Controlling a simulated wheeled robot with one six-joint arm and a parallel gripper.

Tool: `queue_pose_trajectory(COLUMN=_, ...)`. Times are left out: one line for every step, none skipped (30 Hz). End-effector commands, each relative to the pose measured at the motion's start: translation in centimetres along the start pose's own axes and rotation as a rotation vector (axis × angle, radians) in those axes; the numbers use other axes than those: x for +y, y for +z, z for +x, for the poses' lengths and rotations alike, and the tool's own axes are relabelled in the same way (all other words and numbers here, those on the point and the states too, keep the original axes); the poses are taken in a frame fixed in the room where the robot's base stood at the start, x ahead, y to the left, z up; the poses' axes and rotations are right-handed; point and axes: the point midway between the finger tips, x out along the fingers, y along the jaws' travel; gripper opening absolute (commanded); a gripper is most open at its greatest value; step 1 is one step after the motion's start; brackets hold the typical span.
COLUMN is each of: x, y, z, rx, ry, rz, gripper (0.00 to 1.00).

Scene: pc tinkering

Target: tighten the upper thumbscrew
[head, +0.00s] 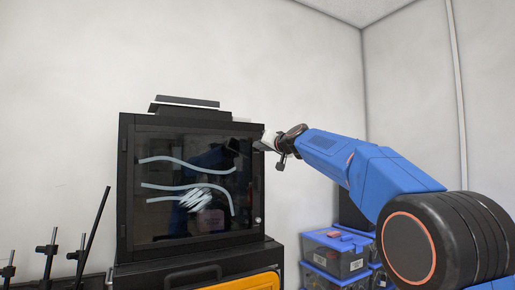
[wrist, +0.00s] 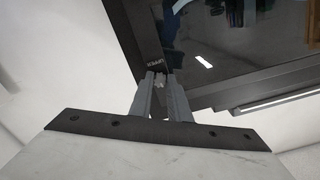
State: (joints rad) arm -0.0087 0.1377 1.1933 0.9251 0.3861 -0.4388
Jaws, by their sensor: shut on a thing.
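A black PC case (head: 126,190) with a dark glass side panel (head: 190,222) stands left of my arm in the head view. Its frame also fills the top of the wrist view (wrist: 135,30). My gripper (head: 262,143) is at the upper right corner of the panel. In the wrist view my gripper (wrist: 161,78) has its two grey fingers shut on a small pale thumbscrew (wrist: 160,79), just below a label reading "UPPER" (wrist: 155,63). In the head view the upper thumbscrew is hidden by the gripper. A lower thumbscrew (head: 258,220) shows at the panel's lower right.
The case rests on a black cabinet (head: 140,272) with a yellow front (head: 245,285). A flat dark item (head: 187,101) lies on top of the case. Blue-and-grey boxes (head: 335,255) are stacked at right. Black stands (head: 80,255) are at left.

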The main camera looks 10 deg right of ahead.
Motion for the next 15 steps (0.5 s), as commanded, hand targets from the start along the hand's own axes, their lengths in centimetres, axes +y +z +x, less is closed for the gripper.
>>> queue_pose_trajectory(x=0.00, y=0.01, z=0.01, rx=0.000, ry=0.000, rz=0.038, gripper=0.00)
queue_pose_trajectory(x=0.00, y=0.01, z=0.01, rx=0.000, ry=0.000, rz=0.065, gripper=0.00)
queue_pose_trajectory(x=0.00, y=0.01, z=0.01, rx=0.000, ry=0.000, rz=0.100, gripper=0.00)
queue_pose_trajectory(x=0.00, y=0.01, z=0.01, rx=0.000, ry=0.000, rz=0.126, gripper=0.00)
queue_pose_trajectory(x=0.00, y=0.01, z=0.01, rx=0.000, ry=0.000, rz=0.141, gripper=0.19)
queue_pose_trajectory(x=0.00, y=0.01, z=0.01, rx=0.000, ry=0.000, rz=0.136, gripper=0.28)
queue_pose_trajectory(x=0.00, y=0.01, z=0.01, rx=0.000, ry=0.000, rz=0.136, gripper=0.30)
queue_pose_trajectory(x=0.00, y=0.01, z=0.01, rx=0.000, ry=0.000, rz=0.135, gripper=0.30)
queue_pose_trajectory(x=0.00, y=0.01, z=0.01, rx=0.000, ry=0.000, rz=0.135, gripper=0.30)
queue_pose_trajectory(x=0.00, y=0.00, z=0.01, rx=0.000, ry=0.000, rz=0.134, gripper=0.30)
queue_pose_trajectory(x=0.00, y=0.00, z=0.01, rx=0.000, ry=0.000, rz=0.134, gripper=0.30)
queue_pose_trajectory(x=0.00, y=0.00, z=0.01, rx=0.000, ry=0.000, rz=0.134, gripper=0.30)
queue_pose_trajectory(x=0.00, y=0.00, z=0.01, rx=0.000, ry=0.000, rz=0.133, gripper=0.30)
queue_pose_trajectory(x=0.00, y=0.00, z=0.00, rx=0.000, ry=0.000, rz=0.133, gripper=0.30)
queue_pose_trajectory(x=0.00, y=-0.01, z=-0.06, rx=0.000, ry=0.000, rz=0.133, gripper=0.30)
